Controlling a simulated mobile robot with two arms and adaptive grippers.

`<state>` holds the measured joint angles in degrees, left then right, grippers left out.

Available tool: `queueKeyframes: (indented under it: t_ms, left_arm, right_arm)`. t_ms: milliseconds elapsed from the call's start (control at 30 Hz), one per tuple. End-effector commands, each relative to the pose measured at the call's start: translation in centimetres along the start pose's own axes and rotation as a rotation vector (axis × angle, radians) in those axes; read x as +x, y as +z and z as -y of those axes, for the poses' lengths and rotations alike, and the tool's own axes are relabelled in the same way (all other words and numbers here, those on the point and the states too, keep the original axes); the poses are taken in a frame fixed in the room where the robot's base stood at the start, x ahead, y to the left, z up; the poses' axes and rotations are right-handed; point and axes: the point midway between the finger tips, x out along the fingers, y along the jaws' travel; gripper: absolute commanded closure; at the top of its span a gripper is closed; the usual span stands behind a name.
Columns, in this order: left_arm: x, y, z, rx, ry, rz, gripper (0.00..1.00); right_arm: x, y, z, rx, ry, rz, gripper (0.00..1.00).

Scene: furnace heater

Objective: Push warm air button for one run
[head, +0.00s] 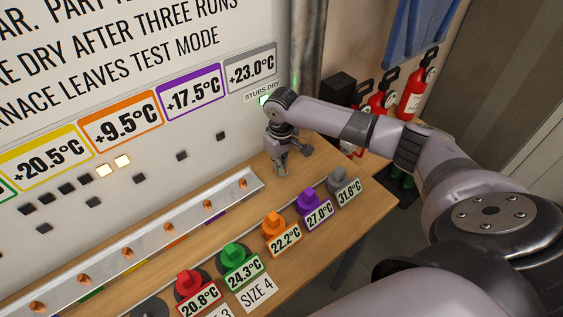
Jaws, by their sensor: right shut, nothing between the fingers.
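My right gripper (281,170) is shut and empty. It points down over the back right of the wooden table, close to the white wall panel. No button labelled warm air can be made out in the head view. A small green light (265,100) under the "STUBS DRY" label (263,91) shows on the panel just behind my right wrist, which partly hides that area. My left gripper is not in view.
A metal rail (128,243) with several copper stubs runs along the table (315,160). In front stand several coloured pieces with temperature tags, including a grey one (337,180) and a purple one (308,199). Red extinguishers (415,90) stand at the back right.

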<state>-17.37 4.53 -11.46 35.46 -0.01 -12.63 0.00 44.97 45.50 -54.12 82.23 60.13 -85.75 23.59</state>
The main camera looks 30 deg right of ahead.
Motion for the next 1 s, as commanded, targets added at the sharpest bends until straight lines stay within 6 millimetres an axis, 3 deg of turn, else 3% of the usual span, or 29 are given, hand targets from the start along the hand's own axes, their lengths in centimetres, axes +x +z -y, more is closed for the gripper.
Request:
queueKeyframes:
  t_ms: [33, 133, 367, 667, 733, 1000]
  left_arm:
    - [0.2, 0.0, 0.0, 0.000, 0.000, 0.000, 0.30]
    - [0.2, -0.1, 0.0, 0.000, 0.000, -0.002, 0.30]
    - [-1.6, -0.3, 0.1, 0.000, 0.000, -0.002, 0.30]
    - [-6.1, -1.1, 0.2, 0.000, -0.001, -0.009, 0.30]
    - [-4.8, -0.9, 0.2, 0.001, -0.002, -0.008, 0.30]
    - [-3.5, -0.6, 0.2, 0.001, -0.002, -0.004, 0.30]
  right_arm:
    - [1.2, 0.8, 0.3, -0.006, -0.001, 0.023, 1.00]
    - [1.2, 0.8, 0.3, -0.006, -0.002, 0.023, 1.00]
    - [-0.4, 0.7, 0.2, -0.005, -0.001, 0.022, 1.00]
    - [-4.8, 0.1, -0.5, 0.000, 0.000, 0.004, 1.00]
    - [-5.6, -0.1, -0.6, -0.001, 0.001, -0.004, 1.00]
    - [-11.6, -0.2, -0.6, -0.001, 0.001, -0.005, 1.00]
